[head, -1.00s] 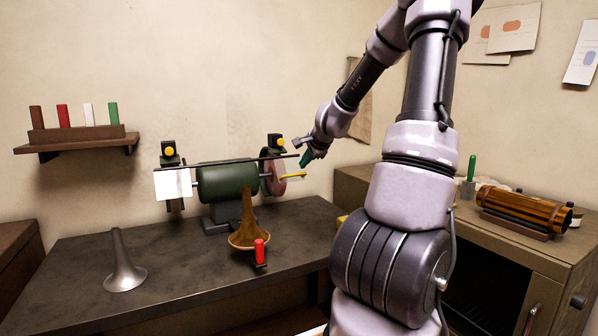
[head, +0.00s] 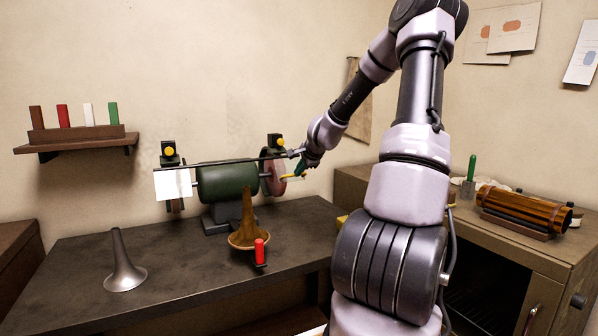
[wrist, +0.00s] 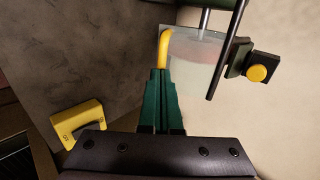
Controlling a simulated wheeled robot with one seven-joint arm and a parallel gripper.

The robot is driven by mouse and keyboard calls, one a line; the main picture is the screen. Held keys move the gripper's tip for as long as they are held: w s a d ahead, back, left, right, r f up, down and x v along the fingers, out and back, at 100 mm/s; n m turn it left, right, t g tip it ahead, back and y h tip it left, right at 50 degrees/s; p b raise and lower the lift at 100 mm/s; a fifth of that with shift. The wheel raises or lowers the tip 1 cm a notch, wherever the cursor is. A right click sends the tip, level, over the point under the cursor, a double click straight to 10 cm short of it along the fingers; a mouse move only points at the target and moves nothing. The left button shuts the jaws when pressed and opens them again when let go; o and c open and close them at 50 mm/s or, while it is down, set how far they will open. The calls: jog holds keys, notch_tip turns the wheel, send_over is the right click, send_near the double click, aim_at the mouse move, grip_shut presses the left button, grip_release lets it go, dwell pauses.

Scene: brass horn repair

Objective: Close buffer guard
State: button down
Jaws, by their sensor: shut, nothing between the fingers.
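The buffer has a green motor (head: 228,183) on the back of the dark bench, with a pinkish wheel (head: 273,178) at its right end. A yellow handle (head: 291,178) sticks out beside that wheel. In the wrist view the yellow handle (wrist: 164,48) runs along the edge of a pale, see-through guard panel (wrist: 196,57). My gripper (head: 299,172) is at the handle's right end. In the wrist view its green fingers (wrist: 160,74) are shut and empty, with their tips at the handle's near end; I cannot tell whether they touch. A whitish panel (head: 172,184) hangs at the buffer's left end.
A dark bar (head: 215,161) runs across above the motor. A yellow-buttoned black box (head: 275,141) is above the right wheel. A brown horn bell (head: 247,232), a red-handled tool (head: 260,250) and a grey bell (head: 122,265) stand on the bench. A yellow block (wrist: 78,122) lies below left of the fingers.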

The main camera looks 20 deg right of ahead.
jog(key=shift+w+f, duration=0.5)
jog(key=shift+f, duration=0.35)
jog(key=shift+w+f, duration=0.5)
jog(key=shift+f, duration=0.35)
jog(key=shift+w+f, duration=0.5)
jog(key=shift+f, duration=0.35)
